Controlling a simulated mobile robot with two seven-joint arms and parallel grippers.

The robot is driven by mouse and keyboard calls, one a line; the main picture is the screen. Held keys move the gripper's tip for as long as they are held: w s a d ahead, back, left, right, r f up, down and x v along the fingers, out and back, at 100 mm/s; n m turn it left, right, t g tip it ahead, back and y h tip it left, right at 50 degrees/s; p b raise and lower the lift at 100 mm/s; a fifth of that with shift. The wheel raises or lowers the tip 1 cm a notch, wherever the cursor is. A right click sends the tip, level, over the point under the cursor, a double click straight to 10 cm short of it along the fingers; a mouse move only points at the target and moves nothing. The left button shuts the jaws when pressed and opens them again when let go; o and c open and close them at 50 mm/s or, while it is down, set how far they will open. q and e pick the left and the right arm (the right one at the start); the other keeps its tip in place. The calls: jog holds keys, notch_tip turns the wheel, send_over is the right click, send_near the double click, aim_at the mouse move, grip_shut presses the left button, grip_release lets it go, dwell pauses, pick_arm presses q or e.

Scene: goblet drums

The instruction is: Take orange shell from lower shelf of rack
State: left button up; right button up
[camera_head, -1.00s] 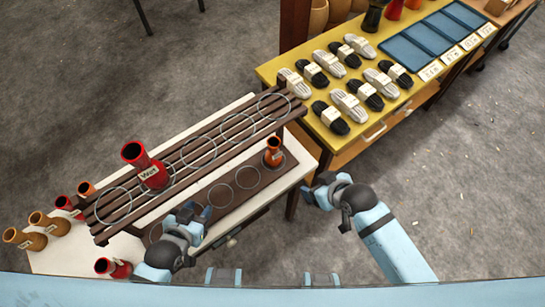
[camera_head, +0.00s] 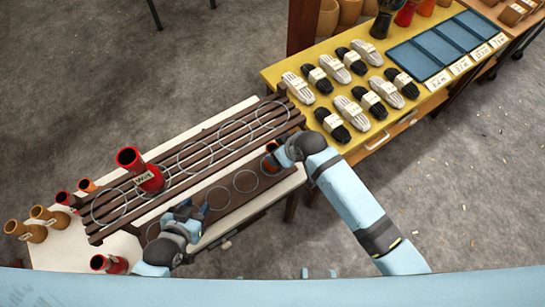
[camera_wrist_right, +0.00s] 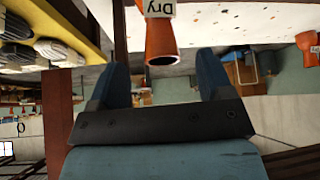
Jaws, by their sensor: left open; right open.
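The orange shell (camera_head: 270,162) stands on the lower shelf of the rack (camera_head: 225,202), at its right end, and is mostly hidden behind my right gripper (camera_head: 279,156). In the right wrist view the orange shell (camera_wrist_right: 160,40), with a "Dry" label, shows ahead of and between the two open blue fingers (camera_wrist_right: 160,80); they do not appear to grip it. My left gripper (camera_head: 188,212) is open and empty near the front of the lower shelf, left of the middle.
A red shell (camera_head: 140,170) labelled "Wet" stands on the slatted upper shelf (camera_head: 210,150). A yellow bench (camera_head: 300,100) with bundles of rope stands close behind at the right.

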jog(key=x, duration=0.5)
jog(key=shift+w+a, duration=0.3)
jog(key=c, duration=1.2)
jog(key=shift+c, duration=0.2)
